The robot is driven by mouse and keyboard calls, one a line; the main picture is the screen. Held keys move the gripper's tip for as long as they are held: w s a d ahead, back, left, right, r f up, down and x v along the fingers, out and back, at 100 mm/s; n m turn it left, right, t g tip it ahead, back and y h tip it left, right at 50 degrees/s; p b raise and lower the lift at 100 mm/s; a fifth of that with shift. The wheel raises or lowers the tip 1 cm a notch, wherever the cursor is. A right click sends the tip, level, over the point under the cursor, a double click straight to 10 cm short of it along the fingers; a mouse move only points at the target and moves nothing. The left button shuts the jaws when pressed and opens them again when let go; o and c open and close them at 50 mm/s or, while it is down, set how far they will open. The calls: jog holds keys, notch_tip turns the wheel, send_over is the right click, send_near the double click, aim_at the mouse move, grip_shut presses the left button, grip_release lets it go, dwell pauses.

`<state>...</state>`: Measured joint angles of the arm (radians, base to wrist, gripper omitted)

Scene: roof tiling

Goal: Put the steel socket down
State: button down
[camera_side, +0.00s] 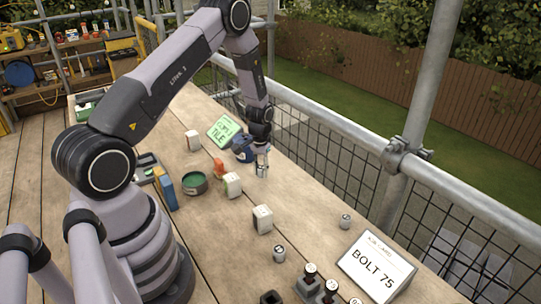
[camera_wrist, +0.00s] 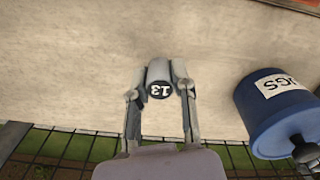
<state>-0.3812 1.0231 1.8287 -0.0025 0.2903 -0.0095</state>
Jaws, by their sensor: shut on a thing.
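A steel socket (camera_wrist: 159,77) marked 13 is between my fingers in the wrist view. My gripper (camera_wrist: 160,88) is shut on it from both sides. In the side view my gripper (camera_side: 262,152) is low over the wooden bench (camera_side: 215,237), near its far edge by the railing. The held socket (camera_side: 262,170) shows below the fingers there, close to the bench top. I cannot tell whether it touches the wood.
A blue mug-like container (camera_wrist: 284,108) stands close beside my gripper. A card reading BOLT 75 (camera_side: 376,266) is at the near right. Bare wood lies right of my gripper.

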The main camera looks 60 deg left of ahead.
jog(key=shift+f, duration=0.9)
jog(key=shift+f, duration=0.1)
jog(key=c, duration=0.9)
grip_release()
jog(key=shift+c, duration=0.2)
